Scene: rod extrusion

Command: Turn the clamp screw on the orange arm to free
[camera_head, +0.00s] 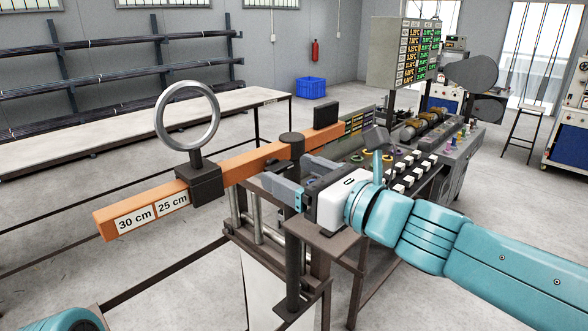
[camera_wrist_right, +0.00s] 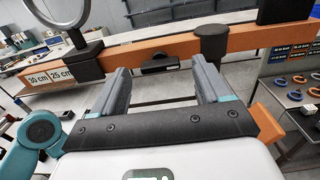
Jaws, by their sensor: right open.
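The orange arm (camera_head: 245,164) runs from the "30 cm" and "25 cm" labels at left to the machine at right, and crosses the top of the right wrist view (camera_wrist_right: 140,51). A dark block (camera_head: 203,184) on it carries an upright grey ring (camera_head: 187,116). A round dark post (camera_head: 292,144) stands on the arm farther right. In the right wrist view, a small dark piece (camera_wrist_right: 160,66), possibly the clamp screw, sits on the arm's near side. My right gripper (camera_head: 299,178) is open, its fingers (camera_wrist_right: 162,75) on either side of that piece, apparently short of it. My left gripper is out of view.
A control bench (camera_head: 405,165) with rings and white blocks stands behind my right gripper. A dark stand (camera_head: 305,240) is below it. A long table (camera_head: 110,132) and pipe racks are at the back left. Open floor lies at left.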

